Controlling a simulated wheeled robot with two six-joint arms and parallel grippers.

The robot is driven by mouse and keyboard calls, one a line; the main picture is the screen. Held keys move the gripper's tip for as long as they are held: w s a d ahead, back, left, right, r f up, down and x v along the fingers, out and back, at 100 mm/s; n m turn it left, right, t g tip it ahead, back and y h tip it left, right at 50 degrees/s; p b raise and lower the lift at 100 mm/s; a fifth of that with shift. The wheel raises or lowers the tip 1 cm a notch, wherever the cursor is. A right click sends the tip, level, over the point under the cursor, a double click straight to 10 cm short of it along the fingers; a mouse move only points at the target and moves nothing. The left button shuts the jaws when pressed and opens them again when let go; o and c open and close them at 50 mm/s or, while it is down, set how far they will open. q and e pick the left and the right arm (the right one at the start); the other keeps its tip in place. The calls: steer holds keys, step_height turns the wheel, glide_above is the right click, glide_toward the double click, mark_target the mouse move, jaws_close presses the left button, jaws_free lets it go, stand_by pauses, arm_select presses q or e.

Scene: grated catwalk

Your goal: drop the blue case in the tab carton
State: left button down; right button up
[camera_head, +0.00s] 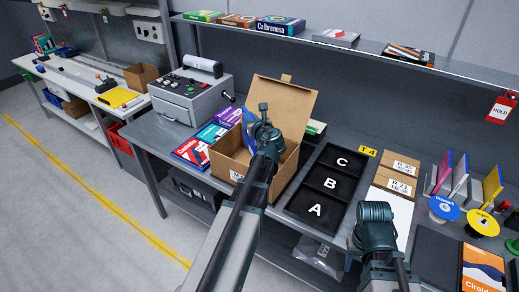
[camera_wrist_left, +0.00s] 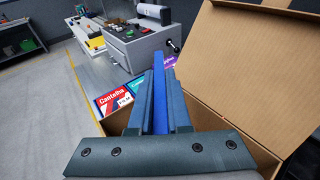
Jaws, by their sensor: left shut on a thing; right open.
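The blue case (camera_head: 247,120) is a thin upright slab held at the tip of my left gripper (camera_head: 263,128). In the left wrist view the case (camera_wrist_left: 159,84) stands edge-on between the two fingers of my left gripper (camera_wrist_left: 160,105). The tab carton (camera_head: 223,167) is an open brown cardboard box with its lid raised at the back; its wall also shows in the left wrist view (camera_wrist_left: 220,117). My left gripper is over the carton's opening, and the arm hides part of the inside. My right gripper (camera_head: 375,230) is at the lower right, over the bench front, apart from the carton.
Boxed products (camera_head: 191,152) and a grey machine (camera_head: 190,97) stand left of the carton. A black tray (camera_head: 297,207) marked A, B, C lies to its right, then small cartons (camera_head: 396,180) and tape spools (camera_head: 443,208). A shelf (camera_head: 350,48) runs above the bench.

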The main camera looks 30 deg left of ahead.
arm_select(q)
steer(key=shift+f, duration=0.35)
steer(key=c, duration=0.8)
jaws_free()
steer(key=p+v, duration=0.2)
steer(key=v, duration=1.2)
steer(key=shift+r+p, duration=0.1)
steer(key=shift+p, duration=0.2)
steer(key=shift+a, duration=0.1)
